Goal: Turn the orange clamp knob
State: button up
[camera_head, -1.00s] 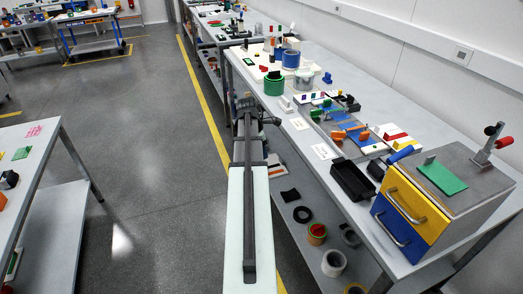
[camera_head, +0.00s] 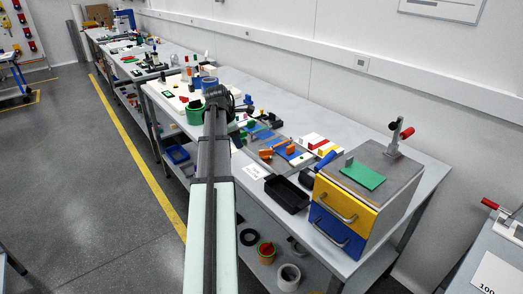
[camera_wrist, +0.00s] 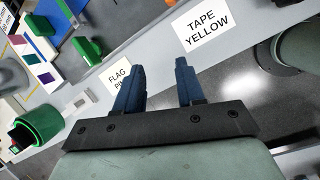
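Orange clamp parts (camera_head: 266,154) sit on a grey board with blue pieces on the bench in the head view. They are small there, and I cannot tell which part is the knob. No orange part shows in the wrist view. My gripper (camera_wrist: 157,88) has two dark blue fingers standing apart with nothing between them, over the bench's front edge. In the head view, the end of my arm (camera_head: 218,96) is beside the green cup, to the left of the orange parts, and its fingers cannot be made out.
A green cup (camera_head: 194,113) stands by my arm's end. A black tray (camera_head: 287,194) and a yellow-and-blue drawer box (camera_head: 345,207) stand on the right. A "TAPE YELLOW" card (camera_wrist: 205,30) and a "FLAG" card (camera_wrist: 117,76) lie near the fingers. Bare bench lies behind the board.

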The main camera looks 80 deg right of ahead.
aim_at(265, 150)
jog(key=s+d+r+g, duration=0.1)
jog(key=s+d+r, duration=0.25)
jog(key=r, duration=0.45)
jog(key=shift+g+y, duration=0.4)
jog(key=shift+y, duration=0.5)
jog(key=a+x, duration=0.1)
jog(key=x, duration=0.8)
jog(key=s+a+x, duration=0.1)
jog(key=x, duration=0.4)
jog(key=shift+s+a+f, duration=0.15)
jog(key=shift+a+f, duration=0.1)
jog(key=shift+f, duration=0.05)
jog(key=shift+c, duration=0.2)
grip_shut()
